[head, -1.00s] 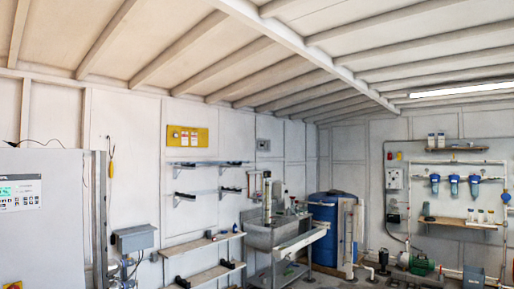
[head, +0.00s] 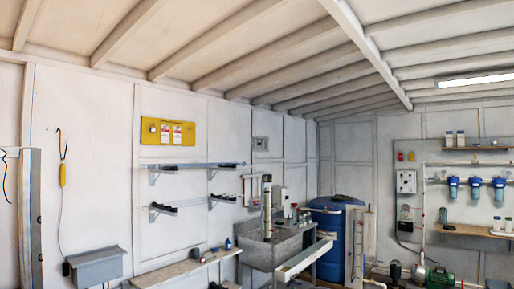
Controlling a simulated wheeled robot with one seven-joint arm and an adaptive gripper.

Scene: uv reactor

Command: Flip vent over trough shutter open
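A small grey square vent (head: 261,143) is set high on the white back wall, right of the yellow board. It is above and behind the grey metal trough (head: 270,250). Its face looks flat and grey; it is too small to tell how its shutter stands. My gripper and arm are not in view.
A wooden shelf (head: 187,268) juts from the wall left of the trough. Wall racks (head: 190,167) hang below the yellow board (head: 167,131). A blue barrel (head: 335,235) stands right of the trough, with pumps (head: 438,277) farther right. The floor is mostly out of view.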

